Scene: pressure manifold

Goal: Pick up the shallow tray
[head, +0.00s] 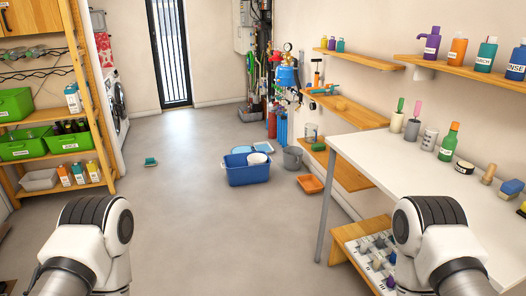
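An orange, low-sided tray (310,184) lies on the grey floor right of the middle, beside the white table's front leg. A pale blue, flat tray-like thing (241,150) lies behind the blue tub and is partly hidden by it. I cannot tell for certain which of the two is the shallow tray. Links of my two arms show at the bottom left and bottom right. Neither gripper is in view, and both trays are well away from my arms.
A blue tub (247,173) and a grey bucket (292,159) stand near the orange tray. A white table (450,190) holding bottles and cups fills the right. A wooden rack (90,90) stands left. A small teal object (150,162) lies on otherwise open floor.

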